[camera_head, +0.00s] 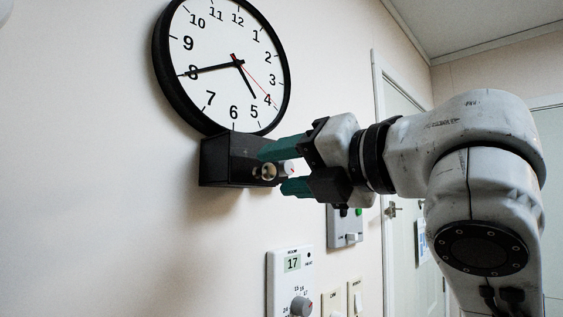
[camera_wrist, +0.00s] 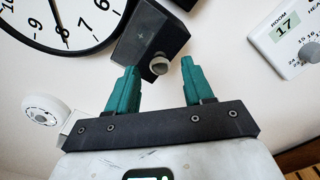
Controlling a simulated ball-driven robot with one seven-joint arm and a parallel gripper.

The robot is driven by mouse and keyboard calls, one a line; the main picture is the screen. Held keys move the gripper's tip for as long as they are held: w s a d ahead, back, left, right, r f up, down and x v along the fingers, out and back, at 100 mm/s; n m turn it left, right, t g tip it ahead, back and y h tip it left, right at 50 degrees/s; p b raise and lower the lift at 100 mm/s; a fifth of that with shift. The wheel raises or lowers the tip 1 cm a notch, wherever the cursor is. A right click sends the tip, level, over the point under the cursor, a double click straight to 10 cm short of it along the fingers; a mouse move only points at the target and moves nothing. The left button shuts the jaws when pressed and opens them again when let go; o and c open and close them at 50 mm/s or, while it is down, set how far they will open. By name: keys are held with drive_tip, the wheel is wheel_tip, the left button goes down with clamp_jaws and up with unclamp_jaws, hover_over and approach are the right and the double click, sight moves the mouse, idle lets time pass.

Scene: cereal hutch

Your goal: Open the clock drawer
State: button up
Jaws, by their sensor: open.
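The clock drawer is a small black box (camera_head: 226,160) on the wall just below a round black-rimmed clock (camera_head: 234,65). A pale round knob (camera_head: 268,171) sticks out of its front. In the wrist view the box (camera_wrist: 145,35) lies ahead of the fingers, with the knob (camera_wrist: 159,66) between and slightly beyond the fingertips. My gripper (camera_head: 278,169) has teal fingers and is open, with one finger above the knob and one below in the head view. Whether a finger touches the knob or box, I cannot tell. The drawer looks closed.
A thermostat (camera_head: 290,282) reading 17 and wall switches (camera_head: 345,298) are below. Another control panel (camera_head: 345,226) is behind my gripper. A door (camera_head: 410,130) stands at the right. A round white wall device (camera_wrist: 41,109) shows at left in the wrist view.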

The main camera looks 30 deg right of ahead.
drive_tip(key=shift+w+a, duration=0.2)
drive_tip(key=shift+w, duration=0.4)
drive_tip(key=shift+c, duration=0.5)
clamp_jaws()
